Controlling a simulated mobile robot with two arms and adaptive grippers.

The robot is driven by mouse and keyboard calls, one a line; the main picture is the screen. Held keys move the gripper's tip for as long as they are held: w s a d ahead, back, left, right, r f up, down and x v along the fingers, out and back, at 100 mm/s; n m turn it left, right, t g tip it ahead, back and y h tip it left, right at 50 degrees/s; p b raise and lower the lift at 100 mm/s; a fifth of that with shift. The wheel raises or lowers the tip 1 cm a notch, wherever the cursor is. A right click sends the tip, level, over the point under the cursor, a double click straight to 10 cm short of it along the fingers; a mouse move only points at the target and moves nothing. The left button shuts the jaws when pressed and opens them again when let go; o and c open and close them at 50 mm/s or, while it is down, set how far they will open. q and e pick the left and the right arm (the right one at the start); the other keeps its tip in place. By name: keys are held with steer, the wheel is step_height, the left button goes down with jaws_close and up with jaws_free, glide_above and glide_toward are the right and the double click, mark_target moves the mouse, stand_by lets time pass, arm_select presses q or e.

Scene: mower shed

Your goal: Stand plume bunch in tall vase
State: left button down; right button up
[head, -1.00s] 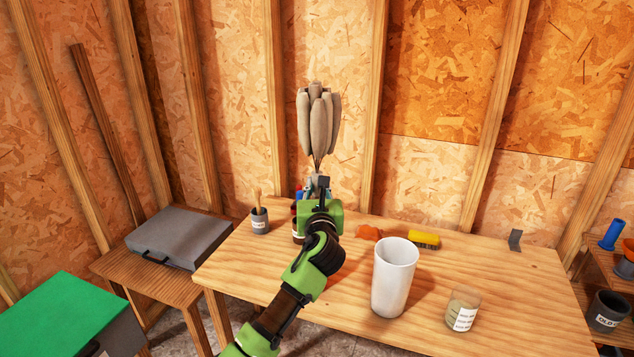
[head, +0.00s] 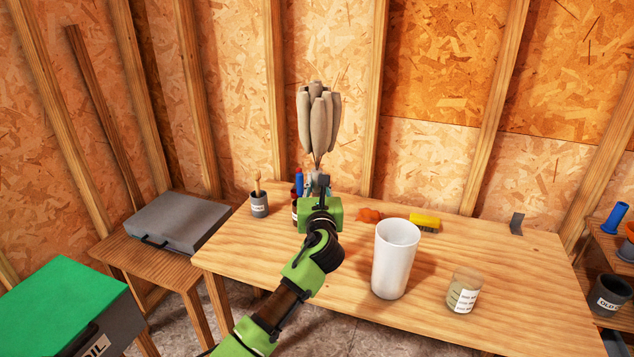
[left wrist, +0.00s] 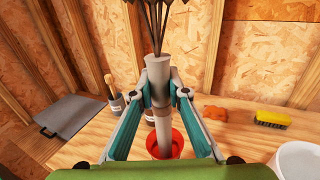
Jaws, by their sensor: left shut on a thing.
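The plume bunch (head: 318,125) is a cluster of several beige plumes on dark stems, held upright above the table. In the left wrist view its dark stems (left wrist: 152,32) run into a pale grey handle. My left gripper (left wrist: 160,92) is shut on this pale handle, with its teal fingers on both sides. In the head view the same gripper (head: 318,185) is partly hidden by my own wrist. The tall white vase (head: 396,262) stands upright on the table to the right of my left arm, its mouth open. My right gripper is not in view.
A glass jar (head: 463,291) with a label stands right of the vase. A yellow brush (head: 424,223) and an orange lump (head: 369,215) lie behind it. A grey cup with a brush (head: 259,204) stands at the back left.

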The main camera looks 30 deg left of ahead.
arm_select(q)
steer(key=c, duration=1.9)
jaws_free()
steer(key=v, duration=1.2)
steer(key=shift+f, duration=0.1)
